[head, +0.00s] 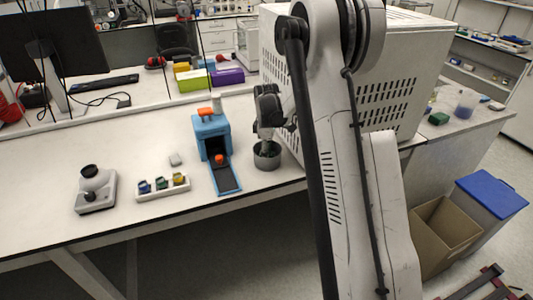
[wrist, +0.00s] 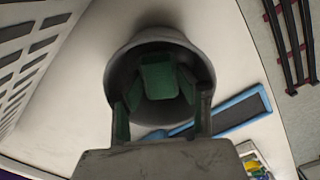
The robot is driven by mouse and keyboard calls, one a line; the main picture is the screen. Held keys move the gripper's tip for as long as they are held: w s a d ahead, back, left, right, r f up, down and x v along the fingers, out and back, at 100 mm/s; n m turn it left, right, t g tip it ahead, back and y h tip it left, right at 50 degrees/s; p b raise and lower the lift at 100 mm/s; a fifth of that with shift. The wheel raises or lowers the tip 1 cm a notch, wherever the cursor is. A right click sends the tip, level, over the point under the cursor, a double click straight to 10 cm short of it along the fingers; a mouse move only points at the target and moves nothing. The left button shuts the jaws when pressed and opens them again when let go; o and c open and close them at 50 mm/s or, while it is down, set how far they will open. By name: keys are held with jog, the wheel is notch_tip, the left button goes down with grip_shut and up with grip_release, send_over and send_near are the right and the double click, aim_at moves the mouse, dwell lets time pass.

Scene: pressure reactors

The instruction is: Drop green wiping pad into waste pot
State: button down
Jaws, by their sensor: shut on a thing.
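The waste pot (head: 267,162) is a dark grey round pot near the bench's front edge, right of a blue device. It fills the middle of the wrist view (wrist: 186,37). My gripper (head: 267,142) points down into the pot's mouth. In the wrist view its fingers (wrist: 160,108) reach over the near rim, shut on the green wiping pad (wrist: 159,80). Several green faces show inside the pot and by the fingers; I cannot tell whether they are all one pad. The pad's lower part and the pot's floor are hidden. Another green pad (head: 438,118) lies on the right bench.
The blue device (head: 212,132) with its dark ramp (head: 225,177) stands close left of the pot. A small rack (head: 163,186) and a white instrument (head: 96,190) are farther left. A large white vented cabinet (head: 400,70) stands close right. The bench's front edge is near.

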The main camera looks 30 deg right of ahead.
dwell(0.3)
jog(key=c, duration=1.1)
grip_release()
jog(key=shift+c, duration=0.2)
notch_tip(320, 180, up, 10)
jog(key=p, duration=0.3)
jog(key=shift+p, duration=0.35)
